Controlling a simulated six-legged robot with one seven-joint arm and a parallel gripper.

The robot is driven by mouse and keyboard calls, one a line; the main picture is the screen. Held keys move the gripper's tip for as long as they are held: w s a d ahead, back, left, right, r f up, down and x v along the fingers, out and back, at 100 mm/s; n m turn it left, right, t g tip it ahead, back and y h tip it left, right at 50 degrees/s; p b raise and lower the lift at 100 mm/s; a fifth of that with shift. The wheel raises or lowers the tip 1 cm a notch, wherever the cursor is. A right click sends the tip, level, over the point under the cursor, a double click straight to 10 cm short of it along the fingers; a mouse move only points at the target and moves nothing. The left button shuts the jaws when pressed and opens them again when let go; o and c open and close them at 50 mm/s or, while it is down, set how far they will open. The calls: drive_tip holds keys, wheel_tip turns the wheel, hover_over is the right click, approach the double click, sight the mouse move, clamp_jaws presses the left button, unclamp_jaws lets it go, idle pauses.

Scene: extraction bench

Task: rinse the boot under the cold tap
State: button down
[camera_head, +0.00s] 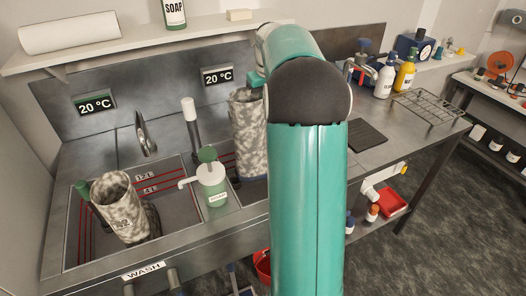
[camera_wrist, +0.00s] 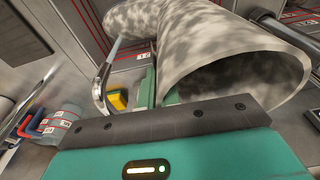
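One grey mottled boot (camera_head: 247,125) stands upright in the right basin, partly hidden behind my arm. In the wrist view its open shaft (camera_wrist: 225,45) fills the upper right. My gripper (camera_wrist: 158,95) is at the boot's rim, with green pieces against the near edge; it looks shut there. In the head view the gripper is mostly hidden by my arm. A second mottled boot (camera_head: 122,207) stands tilted in the left basin. A silver arched tap (camera_head: 146,135) rises behind the left basin. Two displays, left (camera_head: 95,103) and right (camera_head: 217,76), both read 20 °C.
A soap dispenser (camera_head: 211,182) stands between the basins. A shelf (camera_head: 130,45) with a paper roll and soap runs above. A wire rack (camera_head: 428,106) and bottles (camera_head: 405,70) are on the right counter. A dark mat (camera_head: 366,136) lies beside my arm.

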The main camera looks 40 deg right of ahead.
drive_tip(key=shift+d+r, duration=0.1)
drive_tip(key=shift+d, duration=0.2)
drive_tip(key=shift+a, duration=0.15)
drive_tip(key=shift+w+a, duration=0.1)
drive_tip(key=shift+a, duration=0.35)
drive_tip(key=shift+d, duration=0.15)
drive_tip(key=shift+s+d, duration=0.2)
drive_tip(key=shift+d, duration=0.25)
idle(0.3)
drive_tip(key=s+a, duration=0.3)
drive_tip(key=s, duration=0.8)
drive_tip(key=shift+s+a, duration=0.2)
drive_tip(key=shift+s, duration=0.05)
idle(0.7)
idle(1.1)
